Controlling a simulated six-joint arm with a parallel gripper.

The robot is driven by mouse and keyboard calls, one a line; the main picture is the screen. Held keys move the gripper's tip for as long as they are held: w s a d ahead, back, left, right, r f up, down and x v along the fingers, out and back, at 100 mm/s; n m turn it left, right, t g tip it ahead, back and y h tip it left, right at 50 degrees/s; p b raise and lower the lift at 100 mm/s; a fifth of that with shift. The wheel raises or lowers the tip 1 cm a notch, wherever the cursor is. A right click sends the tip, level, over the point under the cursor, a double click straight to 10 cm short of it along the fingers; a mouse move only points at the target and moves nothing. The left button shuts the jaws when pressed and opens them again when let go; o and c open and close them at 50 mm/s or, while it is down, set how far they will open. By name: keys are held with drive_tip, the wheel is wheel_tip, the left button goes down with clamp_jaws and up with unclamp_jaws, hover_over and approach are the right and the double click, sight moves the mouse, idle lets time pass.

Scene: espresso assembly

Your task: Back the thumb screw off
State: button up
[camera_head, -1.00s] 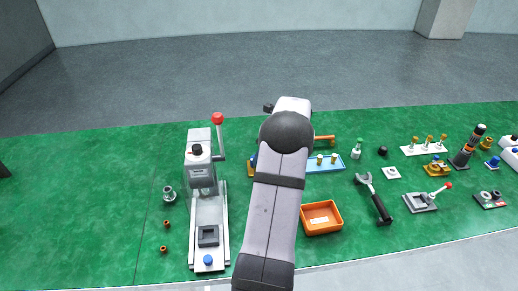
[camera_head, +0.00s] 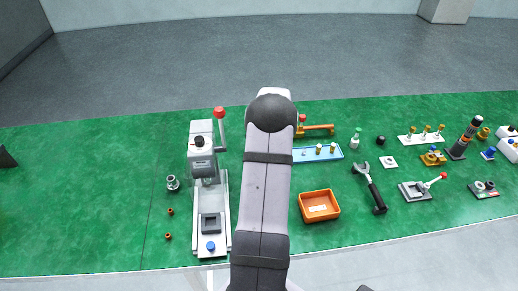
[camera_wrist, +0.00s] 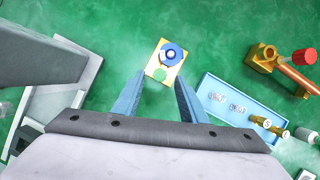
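A small yellow block (camera_wrist: 154,70) with a round blue knob (camera_wrist: 172,54) on top shows in the wrist view. The knob looks like the thumb screw, though I cannot tell for sure. A green round part (camera_wrist: 159,75) sits on the block's near end. My gripper (camera_wrist: 158,80) is open and empty, with its two blue-grey fingers pointing toward the block, one on each side of its near end. I cannot tell its height above the block. In the head view my arm hides the gripper and the block.
A grey lever press (camera_head: 201,165) with a red-ball handle stands left of my arm. To the right are a blue tray (camera_head: 330,153) with small posts, an orange clamp (camera_head: 318,128), an orange bin (camera_head: 319,206) and a wrench-like tool (camera_head: 369,188). Green mat (camera_head: 80,190) is mostly free at left.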

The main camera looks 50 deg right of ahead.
drive_tip(key=shift+w+d+f, duration=0.1)
drive_tip(key=shift+w+f, duration=0.15)
drive_tip(key=shift+f, duration=0.45)
clamp_jaws()
drive_tip(key=shift+d+n, duration=0.1)
drive_tip(key=shift+n, duration=0.4)
drive_tip(key=shift+d+n+t+y, duration=0.15)
drive_tip(key=shift+n+t+y, duration=0.25)
drive_tip(key=shift+n, duration=0.5)
drive_tip(key=n, duration=0.2)
drive_tip(key=n+y, duration=0.1)
drive_tip(key=shift+d+n+y, duration=0.15)
drive_tip(key=shift+n+y, duration=0.15)
drive_tip(key=shift+n, duration=0.1)
drive_tip(key=n, duration=0.2)
drive_tip(key=n+y, duration=0.1)
drive_tip(key=n, duration=0.1)
drive_tip(key=shift+d+g+y, duration=0.2)
drive_tip(key=shift+g+y, duration=0.1)
drive_tip(key=shift+g, duration=0.1)
drive_tip(key=shift+w+n+y+b, duration=0.1)
drive_tip(key=shift+n+y+b, duration=0.25)
drive_tip(key=shift+n, duration=0.75)
